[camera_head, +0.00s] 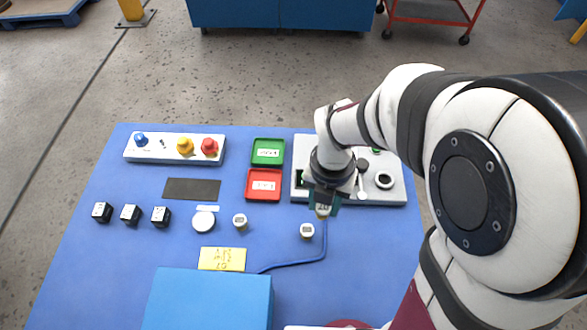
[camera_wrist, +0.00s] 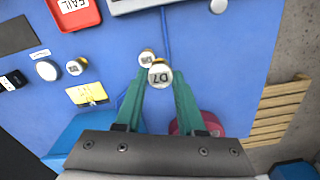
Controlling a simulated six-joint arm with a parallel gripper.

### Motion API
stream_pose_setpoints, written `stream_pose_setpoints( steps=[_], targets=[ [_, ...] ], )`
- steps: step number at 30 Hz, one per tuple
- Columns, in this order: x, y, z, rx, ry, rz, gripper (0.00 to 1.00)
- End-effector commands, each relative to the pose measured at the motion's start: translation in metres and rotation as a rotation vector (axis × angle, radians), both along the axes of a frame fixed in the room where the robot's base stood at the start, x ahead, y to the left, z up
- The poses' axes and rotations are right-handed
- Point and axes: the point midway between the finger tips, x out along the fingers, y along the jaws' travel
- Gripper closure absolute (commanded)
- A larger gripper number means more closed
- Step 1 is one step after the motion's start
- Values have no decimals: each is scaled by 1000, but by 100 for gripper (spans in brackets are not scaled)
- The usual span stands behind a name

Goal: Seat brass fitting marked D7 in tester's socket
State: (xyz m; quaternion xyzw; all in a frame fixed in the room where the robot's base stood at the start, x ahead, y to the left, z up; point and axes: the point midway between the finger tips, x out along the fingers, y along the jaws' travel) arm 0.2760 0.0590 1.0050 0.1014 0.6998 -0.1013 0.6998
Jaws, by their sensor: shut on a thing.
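My gripper (camera_head: 322,203) is shut on a brass fitting (camera_wrist: 159,76) with a white top, held between the green fingertips. Its label reads D7 in the wrist view. In the head view the fitting (camera_head: 322,212) shows just below the fingers, in front of the tester's near edge. The tester (camera_head: 399,197) is a pale grey box at the right of the mat, partly hidden by my arm. A dark ringed round opening (camera_head: 385,180), which looks like the socket, is on its right side. The fitting is apart from it.
Two other brass fittings stand on the blue mat, one near the middle (camera_head: 240,221) and one near my gripper (camera_head: 307,230). A red tray (camera_head: 263,196) and green tray (camera_head: 268,145) lie left of the tester. A blue cable (camera_head: 300,262) and blue box (camera_head: 208,300) are in front.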

Motion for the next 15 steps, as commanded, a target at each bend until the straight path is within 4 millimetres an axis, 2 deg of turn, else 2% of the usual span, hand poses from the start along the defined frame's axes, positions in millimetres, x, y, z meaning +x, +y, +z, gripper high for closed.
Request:
stream_pose_setpoints(
  steps=[5, 8, 15],
  targets=[
    [5, -15, 14, -1, -3, -114, 100],
    [15, -19, 27, -3, -2, -362, 100],
    [39, -31, 66, -8, -3, -1124, 100]
  ],
)
